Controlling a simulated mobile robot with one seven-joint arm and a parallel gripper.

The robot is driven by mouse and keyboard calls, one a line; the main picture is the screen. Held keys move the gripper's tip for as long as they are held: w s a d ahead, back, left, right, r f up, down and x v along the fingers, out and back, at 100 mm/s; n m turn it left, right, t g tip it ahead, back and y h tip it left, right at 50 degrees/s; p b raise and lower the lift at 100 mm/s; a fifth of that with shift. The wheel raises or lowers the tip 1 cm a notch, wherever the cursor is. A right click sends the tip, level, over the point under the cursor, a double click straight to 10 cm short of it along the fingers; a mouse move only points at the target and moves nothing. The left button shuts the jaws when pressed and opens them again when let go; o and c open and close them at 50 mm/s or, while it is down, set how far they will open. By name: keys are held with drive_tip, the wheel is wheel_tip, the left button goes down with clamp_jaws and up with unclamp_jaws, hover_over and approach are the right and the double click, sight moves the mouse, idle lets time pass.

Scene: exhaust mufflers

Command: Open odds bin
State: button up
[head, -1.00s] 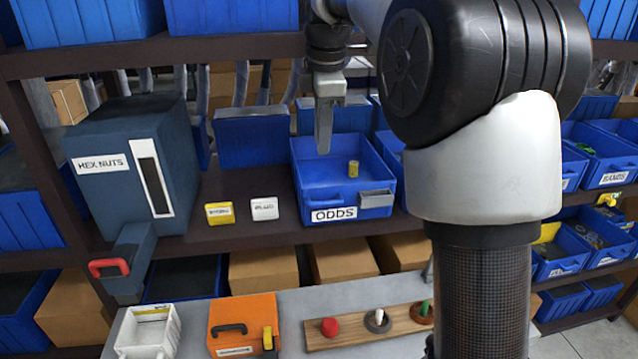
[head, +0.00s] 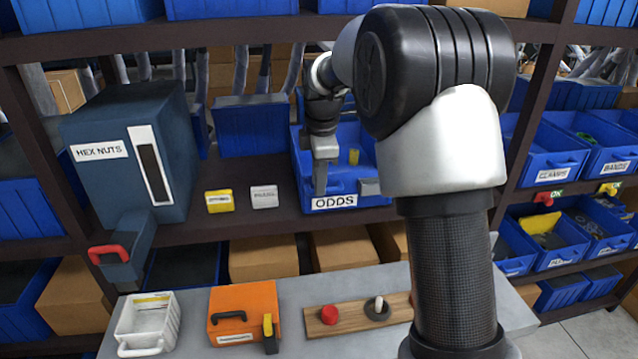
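The odds bin (head: 343,186) is an open-topped blue bin on the middle shelf, with a white "ODDS" label low on its front and a grey tab at the right of its front. A small yellow cylinder (head: 353,157) is inside it. My gripper (head: 320,188) points down at the left part of the bin's front, just above the label. It hides part of the bin's front and inside. I see the fingers nearly edge-on, so their gap does not show. I cannot tell whether they touch the bin.
A dark blue hex nuts dispenser (head: 125,165) with a red handle stands left. Yellow (head: 219,201) and white (head: 264,197) small boxes sit between it and the bin. The bench below holds a white basket (head: 147,322), an orange case (head: 243,315) and a wooden peg board (head: 345,318).

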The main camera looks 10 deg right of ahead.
drive_tip(key=shift+w+f, duration=0.1)
drive_tip(key=shift+f, duration=0.4)
clamp_jaws()
drive_tip(key=s+b, duration=0.5)
drive_tip(key=s, duration=1.4)
drive_tip(key=shift+s, duration=0.2)
